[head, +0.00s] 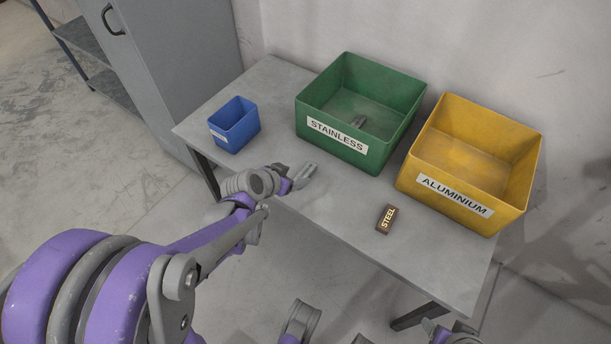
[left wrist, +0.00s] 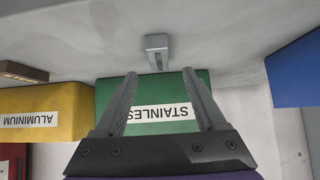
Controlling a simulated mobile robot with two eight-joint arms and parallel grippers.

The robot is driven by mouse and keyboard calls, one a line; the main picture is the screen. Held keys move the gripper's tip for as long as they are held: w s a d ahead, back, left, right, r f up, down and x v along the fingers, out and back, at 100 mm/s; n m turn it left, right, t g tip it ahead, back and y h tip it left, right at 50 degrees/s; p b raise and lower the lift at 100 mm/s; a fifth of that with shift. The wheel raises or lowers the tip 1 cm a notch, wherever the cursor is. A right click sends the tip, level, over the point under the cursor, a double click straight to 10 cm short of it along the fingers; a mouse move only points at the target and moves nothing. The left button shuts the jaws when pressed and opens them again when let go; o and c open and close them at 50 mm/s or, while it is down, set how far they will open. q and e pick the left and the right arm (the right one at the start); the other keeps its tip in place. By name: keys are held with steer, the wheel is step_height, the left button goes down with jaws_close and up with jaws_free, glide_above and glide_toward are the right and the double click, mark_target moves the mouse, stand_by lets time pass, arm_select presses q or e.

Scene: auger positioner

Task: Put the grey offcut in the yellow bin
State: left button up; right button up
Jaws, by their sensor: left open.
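The grey offcut (left wrist: 157,42) lies on the table in front of the green bin in the left wrist view, which is upside down. It is ahead of and between the fingertips of my open, empty left gripper (left wrist: 158,78). In the head view my left gripper (head: 298,178) is low over the table's near edge, in front of the green bin; I cannot clearly separate the offcut from the fingers there. The yellow bin (head: 455,193), labelled ALUMINIUM, stands at the right of the table, open and empty. Part of my right arm (head: 450,334) shows at the bottom edge; its jaws are unclear.
A small blue bin (head: 235,124) stands at the left. A brown block (head: 386,219) marked STEEL lies in front of the yellow bin. A wall is behind; a grey cabinet (head: 180,70) is at the left.

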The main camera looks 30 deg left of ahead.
mark_target(305, 173)
arm_select(q)
steer(key=b+x, duration=0.2)
steer(key=x, duration=0.3)
steer(key=shift+w+d+f, duration=0.15)
steer(key=shift+w+f, duration=0.05)
steer(key=shift+f, duration=0.05)
steer(key=shift+r, duration=0.1)
steer(key=shift+c, duration=0.4)
jaws_close()
